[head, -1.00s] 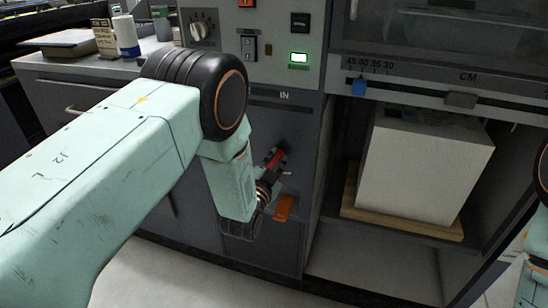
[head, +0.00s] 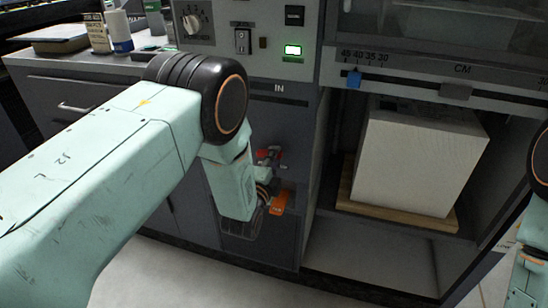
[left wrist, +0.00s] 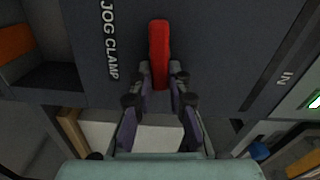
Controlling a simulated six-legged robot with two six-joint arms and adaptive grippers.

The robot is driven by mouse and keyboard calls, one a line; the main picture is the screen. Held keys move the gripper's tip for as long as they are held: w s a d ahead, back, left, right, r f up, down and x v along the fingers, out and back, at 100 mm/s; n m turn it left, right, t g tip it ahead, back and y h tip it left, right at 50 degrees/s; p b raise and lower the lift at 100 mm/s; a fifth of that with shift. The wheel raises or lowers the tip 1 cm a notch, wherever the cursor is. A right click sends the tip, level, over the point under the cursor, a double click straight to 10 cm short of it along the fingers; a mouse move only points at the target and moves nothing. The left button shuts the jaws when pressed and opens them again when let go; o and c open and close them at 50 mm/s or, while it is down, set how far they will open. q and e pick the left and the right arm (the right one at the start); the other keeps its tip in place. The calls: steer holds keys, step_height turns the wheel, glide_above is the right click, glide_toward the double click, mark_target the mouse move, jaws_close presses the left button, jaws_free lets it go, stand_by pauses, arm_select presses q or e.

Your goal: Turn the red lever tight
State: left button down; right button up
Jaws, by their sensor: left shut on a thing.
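The red lever (head: 268,154) is on the dark lower panel of the machine, partly hidden behind my left wrist in the head view. In the left wrist view the red lever (left wrist: 158,45) runs parallel to the "JOG CLAMP" label (left wrist: 109,40). My left gripper (left wrist: 160,80) is shut on the lever's near end, one finger on each side. In the head view my left gripper (head: 266,178) is mostly hidden by its own arm. Part of my right arm shows at the right edge; its gripper is out of view.
An orange part (head: 278,202) sits just below the lever. To the right, a white paper stack (head: 420,165) stands on a wooden pallet (head: 395,214) in an open bay. A control panel with a lit green display (head: 292,50) is above. Bottles stand on the left counter.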

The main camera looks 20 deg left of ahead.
arm_select(q)
steer(key=shift+a+f+m, duration=0.1)
steer(key=shift+f+m, duration=0.1)
steer(key=shift+m, duration=0.4)
steer(key=c, duration=1.3)
jaws_free()
steer(key=s, duration=1.2)
steer(key=shift+a, duration=0.15)
